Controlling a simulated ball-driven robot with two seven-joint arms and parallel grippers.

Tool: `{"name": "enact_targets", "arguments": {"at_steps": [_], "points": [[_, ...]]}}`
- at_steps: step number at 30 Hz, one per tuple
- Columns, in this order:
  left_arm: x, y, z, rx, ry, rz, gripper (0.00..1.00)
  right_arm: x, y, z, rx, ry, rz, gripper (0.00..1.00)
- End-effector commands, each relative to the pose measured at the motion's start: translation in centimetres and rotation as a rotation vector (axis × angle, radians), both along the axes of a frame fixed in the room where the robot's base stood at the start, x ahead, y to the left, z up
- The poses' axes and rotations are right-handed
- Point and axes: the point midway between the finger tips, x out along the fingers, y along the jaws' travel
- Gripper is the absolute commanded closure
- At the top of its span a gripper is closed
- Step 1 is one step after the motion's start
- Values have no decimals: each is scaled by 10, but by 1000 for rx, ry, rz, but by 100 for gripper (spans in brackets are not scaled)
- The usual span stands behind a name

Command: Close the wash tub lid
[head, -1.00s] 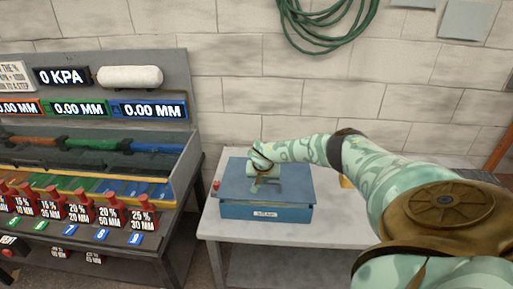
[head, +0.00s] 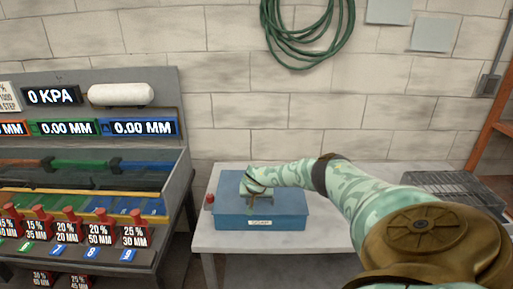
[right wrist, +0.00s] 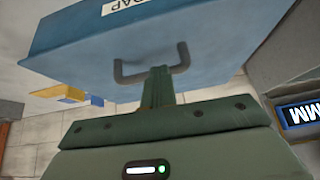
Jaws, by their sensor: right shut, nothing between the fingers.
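The wash tub is a blue box (head: 232,222) with a white label reading SOAP on its front, standing on a pale table. Its blue lid (head: 288,203) lies flat over the top, with no gap that I can see. In the right wrist view the lid (right wrist: 220,62) fills the upper part, with a dark U-shaped handle (right wrist: 182,58). My right gripper (right wrist: 160,74) is shut and empty, its fingertips close to the handle; I cannot tell if they touch. In the head view my right gripper (head: 257,193) is over the lid, partly hiding the handle. My left gripper is not in view.
A red knob (head: 209,199) is beside the tub's left side. The bench (head: 100,235) with red levers and displays stands left of the table (head: 225,243). A wire rack (head: 450,190) is at the right. A green hose (head: 310,55) hangs on the wall.

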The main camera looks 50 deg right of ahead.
Motion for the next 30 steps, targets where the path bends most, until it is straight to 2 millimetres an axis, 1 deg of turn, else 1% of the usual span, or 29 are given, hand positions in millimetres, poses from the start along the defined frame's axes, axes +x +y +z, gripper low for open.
{"name": "enact_targets", "arguments": {"at_steps": [1,4,8,9,11,12,13,18,21,25,30], "points": [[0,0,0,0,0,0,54,-8,7,-13,10,29,4,100],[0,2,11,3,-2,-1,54,-9,6,-1,9,24,3,100],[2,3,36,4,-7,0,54,-10,0,28,4,11,-3,100],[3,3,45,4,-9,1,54,-11,-2,39,1,6,-5,100],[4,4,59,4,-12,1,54,-11,-6,56,-3,-3,-8,100],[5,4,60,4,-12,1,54,-19,4,49,-3,4,-2,100],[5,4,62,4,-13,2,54,-24,11,46,-2,4,0,100],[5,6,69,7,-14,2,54,-49,41,37,-3,1,-4,100],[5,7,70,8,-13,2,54,-60,56,34,-4,-3,-5,100],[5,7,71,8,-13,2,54,-68,66,31,-6,-4,-7,100],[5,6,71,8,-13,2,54,-71,70,31,-7,-7,-9,100]]}}
